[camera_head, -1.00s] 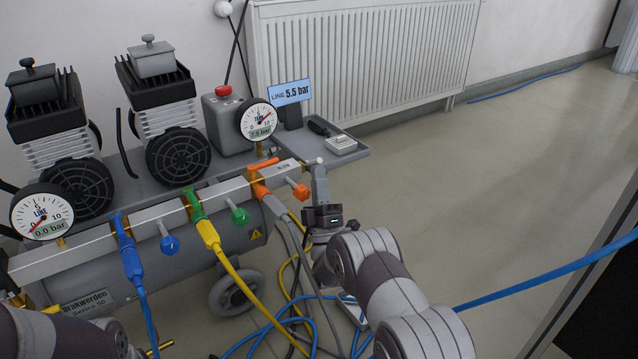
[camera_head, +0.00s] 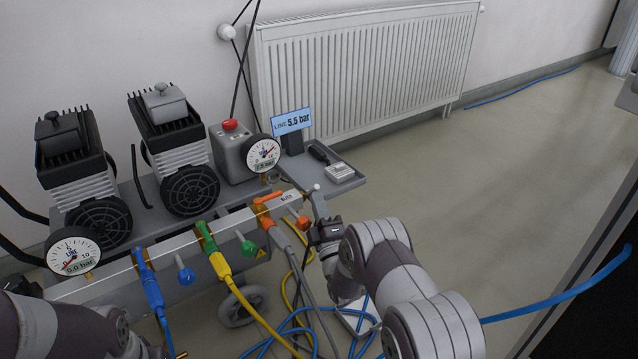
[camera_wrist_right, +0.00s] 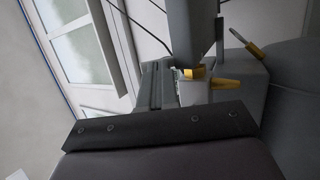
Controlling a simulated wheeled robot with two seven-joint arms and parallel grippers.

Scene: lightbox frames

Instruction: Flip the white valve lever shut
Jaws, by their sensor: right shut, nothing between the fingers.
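The manifold bar (camera_head: 215,228) carries blue, green and orange fittings, with an orange lever (camera_head: 270,196) near its right end. A small pale tip (camera_head: 315,187) shows just beyond that end, beside my right gripper; I cannot tell whether it is the white valve lever. My right gripper (camera_head: 318,203) is shut and empty, close to the end of the bar. Whether it touches anything is unclear. The right wrist view shows brass-yellow parts (camera_wrist_right: 225,83) close by, with no clearly white lever. My left arm (camera_head: 55,325) enters at lower left; its gripper is out of frame.
Two compressor heads and a grey box with a red button (camera_head: 230,125) stand behind the bar. Blue, yellow and grey hoses hang below. Floor to the right is mostly clear.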

